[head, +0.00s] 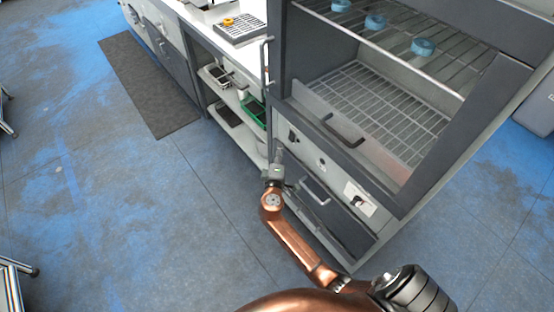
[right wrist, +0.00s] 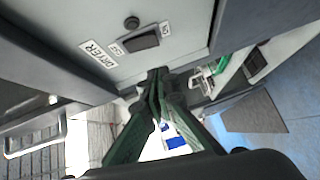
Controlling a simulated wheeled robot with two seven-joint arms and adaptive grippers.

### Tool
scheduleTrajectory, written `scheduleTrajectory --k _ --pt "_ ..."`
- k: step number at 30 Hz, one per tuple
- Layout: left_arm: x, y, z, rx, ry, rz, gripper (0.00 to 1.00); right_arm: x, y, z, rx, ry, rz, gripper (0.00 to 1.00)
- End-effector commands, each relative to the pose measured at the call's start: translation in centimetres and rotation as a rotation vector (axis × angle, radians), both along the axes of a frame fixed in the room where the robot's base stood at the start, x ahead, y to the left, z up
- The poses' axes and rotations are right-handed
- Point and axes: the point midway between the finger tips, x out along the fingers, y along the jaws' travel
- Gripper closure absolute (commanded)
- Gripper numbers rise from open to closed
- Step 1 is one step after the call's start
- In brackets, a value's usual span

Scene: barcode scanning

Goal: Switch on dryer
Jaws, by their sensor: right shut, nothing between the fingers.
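The dryer (head: 385,165) is a large grey cabinet with wire shelves visible inside. Its light front panel carries a dark rocker switch (right wrist: 141,40), under the panel's left end in the head view (head: 293,136). In the right wrist view the switch has a small label at each end, beside a "DRYER" label (right wrist: 97,53). My right gripper (right wrist: 158,76) is shut and empty, its tips close to the panel, just below the switch in that picture. In the head view it (head: 279,155) is at the panel's lower left. Contact cannot be told. My left gripper is not in view.
A drawer with a handle (head: 315,192) is below the panel. Blue round items (head: 423,46) lie on the upper wire shelf. To the left, open shelves hold a green tray (head: 253,111) and other containers. A dark mat (head: 150,85) lies on the blue-grey floor, which is mostly clear.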

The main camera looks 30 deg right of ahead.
Motion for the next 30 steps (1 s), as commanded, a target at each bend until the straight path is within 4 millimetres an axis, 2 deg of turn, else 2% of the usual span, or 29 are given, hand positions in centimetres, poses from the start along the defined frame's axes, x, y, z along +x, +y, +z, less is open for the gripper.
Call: scheduleTrajectory --k 3,9,24,30 --pt "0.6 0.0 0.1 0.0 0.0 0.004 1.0 0.1 -2.0 -0.4 -0.003 0.001 -0.001 1.0" --pt "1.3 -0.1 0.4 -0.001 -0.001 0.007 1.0 0.3 -3.6 -0.5 -0.002 0.001 0.0 1.0" --pt "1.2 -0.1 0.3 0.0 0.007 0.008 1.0 0.3 -4.0 -0.7 -0.009 0.001 0.001 1.0" --pt "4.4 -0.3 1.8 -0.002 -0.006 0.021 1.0 0.3 -4.4 -1.3 -0.058 -0.002 0.0 1.0"
